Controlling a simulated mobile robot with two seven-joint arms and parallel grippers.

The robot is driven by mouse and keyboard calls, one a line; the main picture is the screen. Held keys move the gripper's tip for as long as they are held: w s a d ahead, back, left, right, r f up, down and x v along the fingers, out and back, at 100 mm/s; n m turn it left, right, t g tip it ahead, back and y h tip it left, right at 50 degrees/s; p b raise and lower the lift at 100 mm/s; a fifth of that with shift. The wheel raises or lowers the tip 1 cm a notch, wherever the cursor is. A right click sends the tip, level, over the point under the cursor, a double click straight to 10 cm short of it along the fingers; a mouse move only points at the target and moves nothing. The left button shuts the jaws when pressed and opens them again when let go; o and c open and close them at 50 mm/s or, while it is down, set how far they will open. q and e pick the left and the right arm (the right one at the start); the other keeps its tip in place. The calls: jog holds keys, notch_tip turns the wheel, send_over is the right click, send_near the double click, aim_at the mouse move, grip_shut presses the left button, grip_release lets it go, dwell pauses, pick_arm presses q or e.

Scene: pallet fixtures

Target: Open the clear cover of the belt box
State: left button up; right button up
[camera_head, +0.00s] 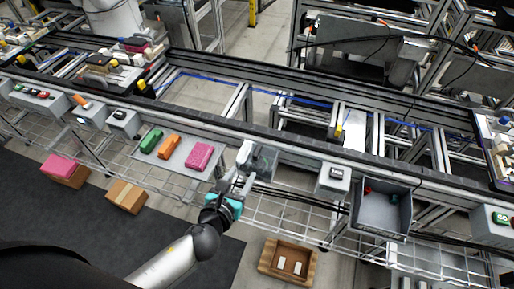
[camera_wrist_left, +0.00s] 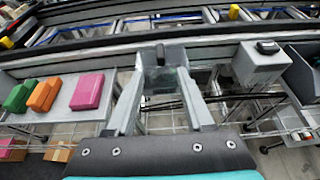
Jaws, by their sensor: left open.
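The belt box with its clear cover (camera_head: 264,160) is a small grey, see-through box on the front of the conveyor rail, right of the parts shelf. In the left wrist view the clear cover (camera_wrist_left: 167,80) shows dark and glassy, straight ahead between my finger tips. The cover looks down over the front, though the glare makes this hard to judge. My left gripper (camera_head: 240,170) is open, with its fingers pointing at the box; in the left wrist view its two grey fingers (camera_wrist_left: 161,78) stand either side of the cover. Contact cannot be told. My right gripper is not in view.
A grey shelf (camera_head: 177,165) left of the gripper holds green, orange and pink blocks. To the right are a small button box (camera_head: 333,179) and a grey bin (camera_head: 370,220). Wire mesh runs below the rail. Cardboard boxes, one open (camera_head: 268,256), stand on the floor.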

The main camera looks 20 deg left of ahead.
aim_at(257, 151)
pick_arm(q)
jog(key=b+x, duration=0.2)
jog(key=x, duration=1.1)
jog(key=shift+w+f+b, duration=0.15)
jog(key=shift+f+b, duration=0.05)
jog(key=shift+b, duration=0.15)
jog(key=shift+w+f, duration=0.2)
jog(key=shift+w, duration=0.4)
grip_shut()
jog(key=shift+d, duration=0.1)
